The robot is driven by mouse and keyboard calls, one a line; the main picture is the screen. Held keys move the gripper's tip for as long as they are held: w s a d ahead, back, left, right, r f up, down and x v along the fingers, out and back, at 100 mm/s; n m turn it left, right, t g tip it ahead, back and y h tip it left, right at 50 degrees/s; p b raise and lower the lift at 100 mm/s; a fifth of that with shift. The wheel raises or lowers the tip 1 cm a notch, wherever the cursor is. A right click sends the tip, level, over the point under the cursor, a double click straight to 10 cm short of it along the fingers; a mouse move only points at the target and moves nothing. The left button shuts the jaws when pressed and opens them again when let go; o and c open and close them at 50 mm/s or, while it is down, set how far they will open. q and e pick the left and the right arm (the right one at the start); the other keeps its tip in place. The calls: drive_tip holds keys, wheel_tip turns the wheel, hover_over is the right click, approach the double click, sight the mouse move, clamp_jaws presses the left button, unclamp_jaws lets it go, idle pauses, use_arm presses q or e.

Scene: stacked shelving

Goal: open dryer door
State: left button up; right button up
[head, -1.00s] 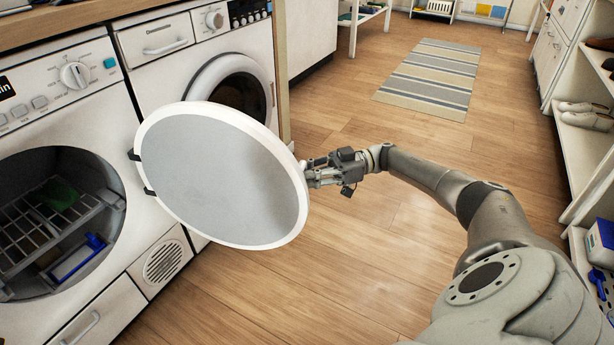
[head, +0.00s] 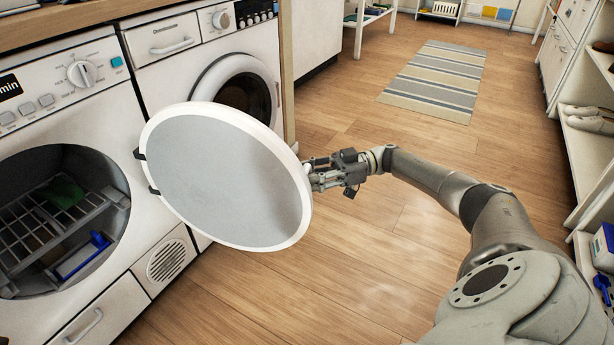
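The dryer (head: 62,110) stands at the left with its round opening uncovered, showing a rack (head: 50,225) inside. Its round door (head: 225,180), white-rimmed with a grey face, is swung wide open on hinges at the opening's right side. My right gripper (head: 310,172) is at the door's right rim, touching it or very close. Its fingertips are partly hidden behind the rim, so I cannot tell whether they are closed on it. My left gripper is not in view.
A washing machine (head: 155,75) with a closed round door stands behind the dryer door. A striped rug (head: 437,80) lies on the wooden floor. White shelving (head: 590,150) with shoes runs along the right. The floor between is clear.

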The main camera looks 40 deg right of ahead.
drive_tip(key=v, duration=0.7)
drive_tip(key=shift+d, duration=0.2)
drive_tip(key=shift+s, duration=0.15)
idle(0.4)
